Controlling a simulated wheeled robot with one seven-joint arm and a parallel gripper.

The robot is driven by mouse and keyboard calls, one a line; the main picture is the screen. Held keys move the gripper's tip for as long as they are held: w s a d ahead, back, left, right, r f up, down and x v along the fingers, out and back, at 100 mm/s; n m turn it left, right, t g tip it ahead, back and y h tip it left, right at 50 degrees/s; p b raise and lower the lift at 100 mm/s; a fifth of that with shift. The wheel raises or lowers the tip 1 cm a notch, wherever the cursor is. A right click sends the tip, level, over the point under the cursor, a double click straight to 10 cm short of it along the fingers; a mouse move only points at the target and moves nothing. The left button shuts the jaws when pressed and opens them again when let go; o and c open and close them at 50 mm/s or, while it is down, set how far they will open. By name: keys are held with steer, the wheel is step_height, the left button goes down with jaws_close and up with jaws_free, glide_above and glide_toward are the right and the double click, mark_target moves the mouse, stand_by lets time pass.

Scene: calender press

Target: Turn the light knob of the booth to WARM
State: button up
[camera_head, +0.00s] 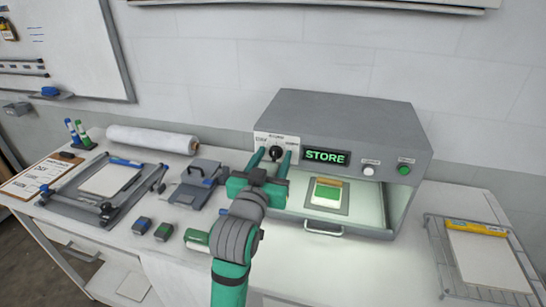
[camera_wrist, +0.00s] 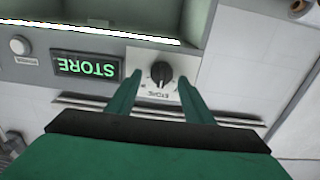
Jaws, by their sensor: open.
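The grey booth (camera_head: 340,115) stands on the bench with its light knob (camera_head: 276,153) at the upper left of its front. The knob is black and round, on a white labelled plate; it also shows in the wrist view (camera_wrist: 161,73). The display beside it (camera_head: 325,156) reads STORE in green. The knob's pointer seems to aim at the STORE label, but the small lettering is hard to read. My gripper (camera_head: 271,157) is open, its green fingers (camera_wrist: 158,88) one on each side of the knob, apart from it as far as I can tell. WARM is not legible.
A white button (camera_head: 369,171) and a green button (camera_head: 404,170) sit right of the display. A lit sample lies on the booth floor above a handle (camera_head: 323,229). A wire rack (camera_head: 483,262) stands right; a grey device (camera_head: 193,184) and a paper roll (camera_head: 152,139) stand left.

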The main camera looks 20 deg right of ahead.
steer(key=shift+w+d, duration=0.1)
steer(key=shift+w, duration=0.1)
steer(key=c, duration=1)
steer(key=shift+m, duration=0.3)
steer(key=m, duration=0.5)
steer(key=shift+s, duration=0.1)
steer(key=m, duration=0.6)
steer(key=shift+s+d+f, duration=0.1)
steer(key=shift+d+f, duration=0.1)
steer(key=shift+m, duration=0.3)
